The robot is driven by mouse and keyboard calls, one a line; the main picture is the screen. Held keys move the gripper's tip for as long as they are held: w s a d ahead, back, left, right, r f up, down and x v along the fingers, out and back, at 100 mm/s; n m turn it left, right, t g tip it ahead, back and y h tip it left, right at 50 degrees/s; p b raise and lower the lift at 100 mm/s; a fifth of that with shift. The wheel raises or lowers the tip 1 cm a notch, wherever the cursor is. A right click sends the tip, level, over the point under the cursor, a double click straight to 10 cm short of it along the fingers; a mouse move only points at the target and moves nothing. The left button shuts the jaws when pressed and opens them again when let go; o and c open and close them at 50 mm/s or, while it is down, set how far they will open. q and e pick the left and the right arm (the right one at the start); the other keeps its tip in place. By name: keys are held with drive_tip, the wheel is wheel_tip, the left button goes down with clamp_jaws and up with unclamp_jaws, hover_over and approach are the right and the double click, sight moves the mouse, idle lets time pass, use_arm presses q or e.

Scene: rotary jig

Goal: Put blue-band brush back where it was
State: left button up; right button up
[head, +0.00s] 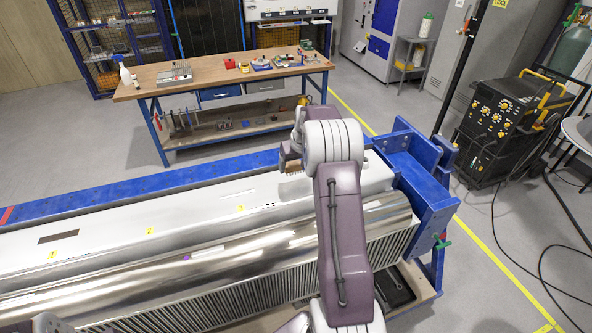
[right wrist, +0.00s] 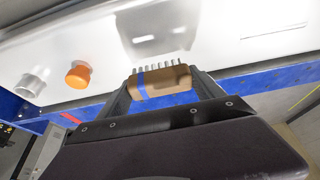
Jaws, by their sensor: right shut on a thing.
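In the right wrist view the blue-band brush (right wrist: 172,83) has a brown wooden body, a blue stripe near one end and a row of pale bristles. My right gripper (right wrist: 162,88) is shut on its body, one finger at each end. In the head view the brush (head: 292,164) shows as a small brown piece beside my right wrist, over the far side of the rotary jig. The jig's white top panel (head: 110,228) carries yellow labels 1, 2 and 3, with a dark rectangle (head: 58,236) by label 1. My left gripper is out of view.
An orange knob (right wrist: 78,75) and a metal cylinder (right wrist: 33,82) stand on the white surface in the wrist view. A shiny metal roller (head: 200,255) lies along the jig, with a blue end frame (head: 425,180) at right. A workbench (head: 220,72) stands behind.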

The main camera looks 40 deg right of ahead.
sight(299, 171)
drive_tip(key=f, duration=0.1)
drive_tip(key=f+p, duration=0.1)
drive_tip(key=f, duration=0.1)
drive_tip(key=shift+s+d+f+p, duration=0.25)
drive_tip(key=shift+s+p, duration=0.1)
drive_tip(key=shift+w+d+f, duration=0.1)
drive_tip(key=shift+w+f, duration=0.05)
drive_tip(key=shift+f, duration=0.15)
drive_tip(key=shift+w, duration=0.1)
drive_tip(key=shift+a+f+b, duration=0.2)
drive_tip(key=shift+b, duration=0.1)
drive_tip(key=o, duration=1.5)
drive_tip(key=shift+r, duration=0.1)
drive_tip(key=shift+c, duration=0.2)
drive_tip(key=shift+d, duration=0.1)
